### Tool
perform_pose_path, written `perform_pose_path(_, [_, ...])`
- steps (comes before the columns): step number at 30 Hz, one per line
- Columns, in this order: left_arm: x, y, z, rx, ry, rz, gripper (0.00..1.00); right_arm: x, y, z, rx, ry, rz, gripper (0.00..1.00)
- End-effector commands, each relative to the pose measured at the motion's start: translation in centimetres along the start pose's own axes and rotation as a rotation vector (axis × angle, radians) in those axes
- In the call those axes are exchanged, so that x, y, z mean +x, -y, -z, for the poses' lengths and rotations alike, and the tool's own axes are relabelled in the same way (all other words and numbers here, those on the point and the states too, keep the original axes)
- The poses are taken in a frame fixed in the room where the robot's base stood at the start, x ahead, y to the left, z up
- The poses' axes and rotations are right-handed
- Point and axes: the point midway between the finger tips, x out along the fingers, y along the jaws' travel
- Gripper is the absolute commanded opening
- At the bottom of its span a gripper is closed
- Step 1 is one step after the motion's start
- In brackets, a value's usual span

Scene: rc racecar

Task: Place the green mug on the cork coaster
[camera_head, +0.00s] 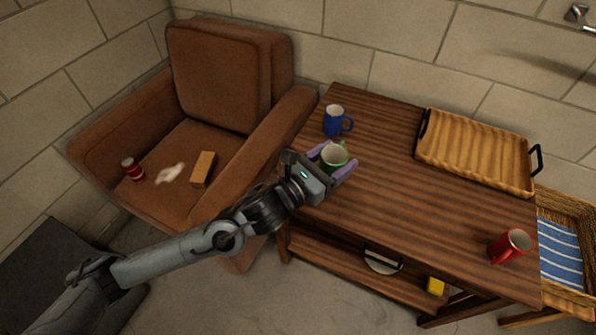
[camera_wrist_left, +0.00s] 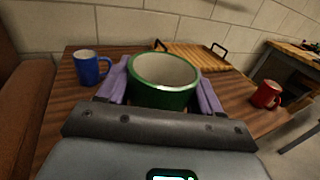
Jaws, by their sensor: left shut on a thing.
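The green mug (camera_head: 334,158) is between the purple fingers of my left gripper (camera_head: 336,168), over the left part of the wooden table. My left gripper is shut on it, one finger on each side. In the left wrist view the green mug (camera_wrist_left: 163,82) is upright, with its pale inside showing between the fingers (camera_wrist_left: 163,88). I cannot tell whether its base touches the table. I see no cork coaster in either view; the mug, gripper or arm may hide it. My right gripper is not in view.
A blue mug (camera_head: 335,121) stands just behind the green mug. A red mug (camera_head: 510,246) is at the table's right front. A wicker tray (camera_head: 475,152) lies at the back right. The middle of the table (camera_head: 420,205) is clear. A brown armchair (camera_head: 215,90) stands at left.

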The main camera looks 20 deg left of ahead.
Motion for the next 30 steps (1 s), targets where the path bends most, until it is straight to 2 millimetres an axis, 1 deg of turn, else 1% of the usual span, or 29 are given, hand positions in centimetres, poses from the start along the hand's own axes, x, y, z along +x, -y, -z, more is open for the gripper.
perform_pose_path(1, [-0.1, -1.1, 0.8, 0.004, -0.002, -0.005, 0.26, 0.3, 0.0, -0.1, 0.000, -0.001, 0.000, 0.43])
perform_pose_path(9, [-0.1, -6.5, 4.1, 0.003, -0.001, -0.003, 0.26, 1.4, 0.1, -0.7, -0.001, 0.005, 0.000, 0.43])
perform_pose_path(12, [-0.2, -8.1, 4.9, 0.001, -0.001, -0.004, 0.26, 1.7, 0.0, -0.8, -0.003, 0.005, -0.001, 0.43])
perform_pose_path(15, [-0.1, -9.2, 5.6, 0.002, 0.000, -0.001, 0.26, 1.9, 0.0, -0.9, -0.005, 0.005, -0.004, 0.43])
perform_pose_path(18, [-0.2, -9.8, 5.8, 0.001, 0.001, -0.001, 0.26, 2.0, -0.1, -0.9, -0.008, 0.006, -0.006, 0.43])
perform_pose_path(23, [-0.2, -10.1, 6.3, -0.001, 0.001, 0.000, 0.26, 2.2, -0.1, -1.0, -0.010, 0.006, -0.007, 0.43])
perform_pose_path(26, [-0.1, -10.0, 7.3, -0.001, 0.000, 0.001, 0.26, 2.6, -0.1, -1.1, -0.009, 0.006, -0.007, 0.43])
perform_pose_path(30, [-0.2, -10.0, 9.2, -0.003, 0.000, 0.000, 0.26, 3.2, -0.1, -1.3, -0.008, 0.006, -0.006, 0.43])
